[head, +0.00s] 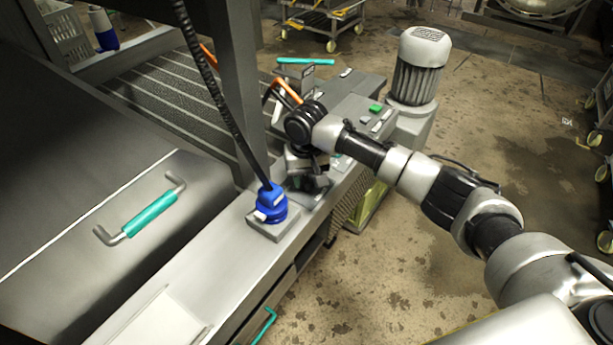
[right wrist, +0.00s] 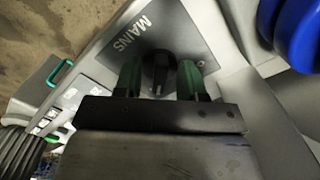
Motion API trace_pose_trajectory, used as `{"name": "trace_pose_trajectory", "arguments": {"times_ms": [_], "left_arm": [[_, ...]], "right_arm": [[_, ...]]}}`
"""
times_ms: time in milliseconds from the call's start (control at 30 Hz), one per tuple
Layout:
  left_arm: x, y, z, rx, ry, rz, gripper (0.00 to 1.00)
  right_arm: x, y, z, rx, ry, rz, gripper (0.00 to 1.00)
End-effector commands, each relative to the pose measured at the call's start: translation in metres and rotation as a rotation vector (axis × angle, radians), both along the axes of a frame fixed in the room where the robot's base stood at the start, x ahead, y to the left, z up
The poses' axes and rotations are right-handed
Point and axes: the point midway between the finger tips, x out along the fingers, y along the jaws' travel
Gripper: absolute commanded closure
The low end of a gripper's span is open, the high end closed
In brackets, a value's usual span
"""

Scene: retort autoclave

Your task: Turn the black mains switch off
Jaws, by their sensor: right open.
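The black mains switch (right wrist: 158,74) is a round knob on a grey plate marked MAINS (right wrist: 185,35) in the right wrist view. My right gripper (right wrist: 161,82) is open, with one green-tipped finger on each side of the knob. I cannot tell whether the fingers touch it. In the head view my right gripper (head: 308,178) is low over the machine's ledge, beside the blue fitting, and its arm and body hide the switch. My left gripper is not in view.
A blue fitting (head: 270,203) with a black hose stands close left of my right gripper. A grey post (head: 238,90) rises behind it. A panel with a green button (head: 376,108) and a grey motor (head: 417,75) lie beyond. A lid with a teal handle (head: 150,213) is at left.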

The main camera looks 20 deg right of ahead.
Motion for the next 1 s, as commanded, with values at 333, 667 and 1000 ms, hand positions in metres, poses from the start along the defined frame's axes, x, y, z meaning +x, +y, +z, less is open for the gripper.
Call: {"name": "trace_pose_trajectory", "arguments": {"times_ms": [333,667,1000], "left_arm": [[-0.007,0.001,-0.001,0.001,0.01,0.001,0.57],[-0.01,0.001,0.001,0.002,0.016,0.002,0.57],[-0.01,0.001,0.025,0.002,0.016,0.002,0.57]], "right_arm": [[0.0,0.0,0.0,0.0,0.0,0.0,0.84],[0.0,0.0,0.001,0.0,0.0,0.007,1.0],[0.0,-0.001,0.005,0.0,0.003,0.144,1.0]]}}
